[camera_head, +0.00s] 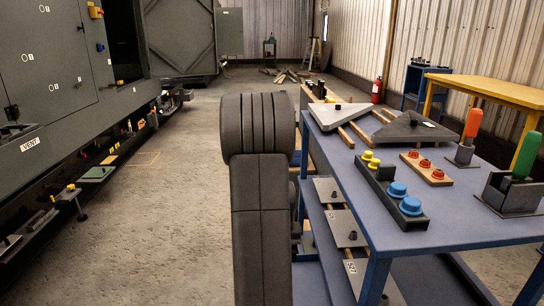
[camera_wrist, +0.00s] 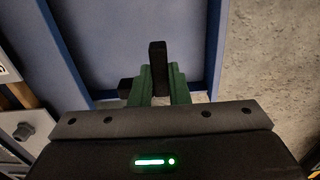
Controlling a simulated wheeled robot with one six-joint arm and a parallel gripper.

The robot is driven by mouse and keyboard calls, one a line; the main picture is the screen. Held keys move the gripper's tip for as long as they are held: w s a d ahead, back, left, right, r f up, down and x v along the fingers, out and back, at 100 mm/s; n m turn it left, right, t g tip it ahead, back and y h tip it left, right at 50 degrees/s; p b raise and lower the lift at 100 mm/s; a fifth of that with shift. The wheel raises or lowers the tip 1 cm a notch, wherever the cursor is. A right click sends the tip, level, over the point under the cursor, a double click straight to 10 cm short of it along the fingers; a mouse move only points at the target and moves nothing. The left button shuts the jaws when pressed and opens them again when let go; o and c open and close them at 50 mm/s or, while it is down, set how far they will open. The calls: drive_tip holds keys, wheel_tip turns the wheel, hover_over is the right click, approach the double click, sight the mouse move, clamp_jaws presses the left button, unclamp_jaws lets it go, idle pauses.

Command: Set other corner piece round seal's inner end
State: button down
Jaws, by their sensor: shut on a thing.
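In the wrist view my gripper (camera_wrist: 160,70) has green fingers shut on a black piece (camera_wrist: 157,52). The piece stands up between the fingers as a narrow bar, and a black block shows to the left of the fingers. It may be the corner piece, but its full shape is hidden. The gripper is over a blue frame (camera_wrist: 212,50) of the bench, with concrete floor to the right. In the head view my arm fills the middle and my gripper is not seen. I cannot make out the seal in either view.
A blue bench (camera_head: 375,220) at right carries a pale triangular plate (camera_head: 335,114), a dark one (camera_head: 415,131), a block with yellow and blue knobs (camera_head: 385,185) and upright handled tools. A grey enclosure (camera_head: 60,75) stands at left. The floor between is mostly clear.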

drive_tip(key=w+a+r, duration=0.1)
drive_tip(key=w+a, duration=0.2)
drive_tip(key=a, duration=0.1)
wheel_tip(320, 180, up, 18)
drive_tip(key=s+p, duration=0.2)
drive_tip(key=p, duration=2.7)
drive_tip(key=shift+s+d+f, duration=0.15)
drive_tip(key=shift+s+d, duration=0.05)
drive_tip(key=shift+a, duration=0.1)
